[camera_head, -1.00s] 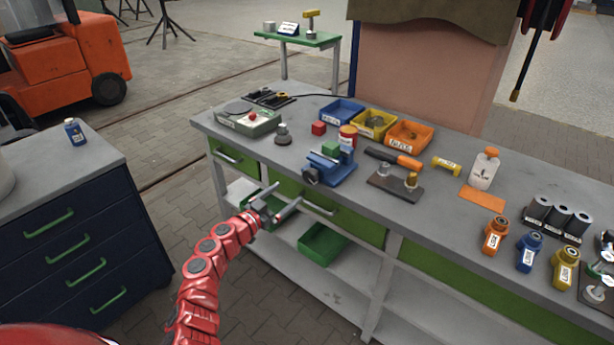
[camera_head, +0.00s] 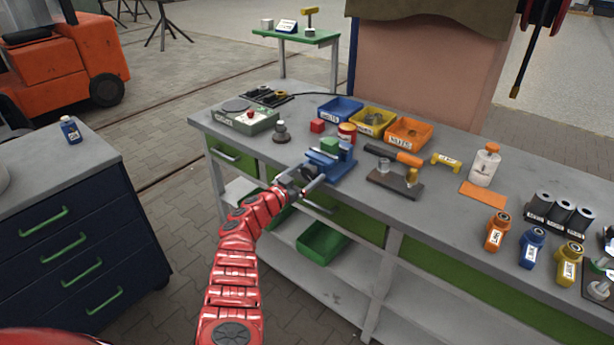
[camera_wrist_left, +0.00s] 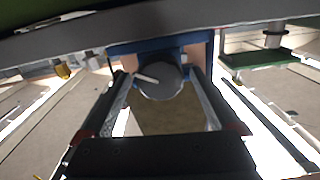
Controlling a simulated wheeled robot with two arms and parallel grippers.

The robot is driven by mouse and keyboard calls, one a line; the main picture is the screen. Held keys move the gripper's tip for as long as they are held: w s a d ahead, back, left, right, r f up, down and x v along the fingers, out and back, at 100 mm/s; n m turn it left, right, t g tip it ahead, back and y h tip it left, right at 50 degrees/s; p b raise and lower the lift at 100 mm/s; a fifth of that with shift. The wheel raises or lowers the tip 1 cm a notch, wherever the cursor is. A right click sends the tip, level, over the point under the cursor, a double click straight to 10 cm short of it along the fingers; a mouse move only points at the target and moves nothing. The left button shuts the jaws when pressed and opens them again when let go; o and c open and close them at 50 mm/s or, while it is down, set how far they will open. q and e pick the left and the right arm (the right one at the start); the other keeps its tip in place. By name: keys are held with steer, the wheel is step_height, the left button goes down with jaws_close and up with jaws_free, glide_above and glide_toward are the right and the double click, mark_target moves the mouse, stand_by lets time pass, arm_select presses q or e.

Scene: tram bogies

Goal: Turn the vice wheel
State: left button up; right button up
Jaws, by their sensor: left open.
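The blue vice (camera_head: 337,158) stands at the front edge of the workbench, with a green block (camera_head: 330,146) in its jaws. In the left wrist view the vice wheel (camera_wrist_left: 160,82) is a dark grey disc with a light handle bar, in front of the blue vice body (camera_wrist_left: 192,58). My left gripper (camera_head: 308,184) is open at the front of the vice. In the left wrist view its two fingers (camera_wrist_left: 165,100) lie to either side of the wheel, with gaps visible. In the head view the gripper hides the wheel. My right gripper is not in view.
Blue, yellow and orange bins (camera_head: 409,132) stand behind. Drawer handles (camera_head: 225,155) stick out below the bench edge.

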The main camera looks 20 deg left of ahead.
arm_select(q)
steer(key=c, duration=1.4)
steer(key=shift+m, duration=0.3)
